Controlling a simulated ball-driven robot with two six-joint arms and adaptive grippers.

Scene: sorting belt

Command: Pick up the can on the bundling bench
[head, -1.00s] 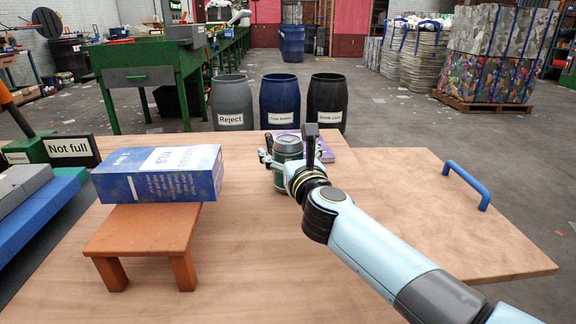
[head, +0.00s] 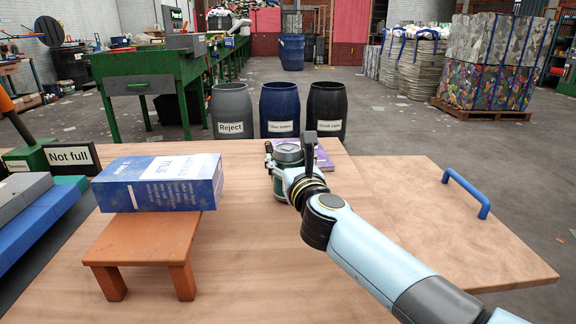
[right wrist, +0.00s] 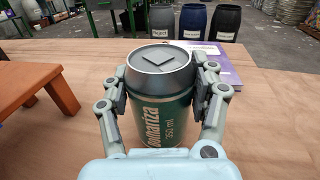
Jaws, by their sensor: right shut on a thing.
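The can (head: 288,154) is dark green with a grey top. It stands upright on the bundling bench (head: 250,240), near the far edge. The can also shows large in the right wrist view (right wrist: 160,100), with lettering on its side. My right gripper (head: 290,168) reaches it from the near right. In the right wrist view its two fingers (right wrist: 162,90) press on the left and right sides of the can. The can's lower part is partly hidden by the gripper. My left gripper is in no view.
A purple book or box (head: 322,155) lies just behind the can. A blue box (head: 160,183) rests on a small orange-brown stand (head: 145,250) to the left. Three labelled barrels (head: 280,112) stand beyond the bench. The bench's right part, with a blue handle (head: 468,193), is clear.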

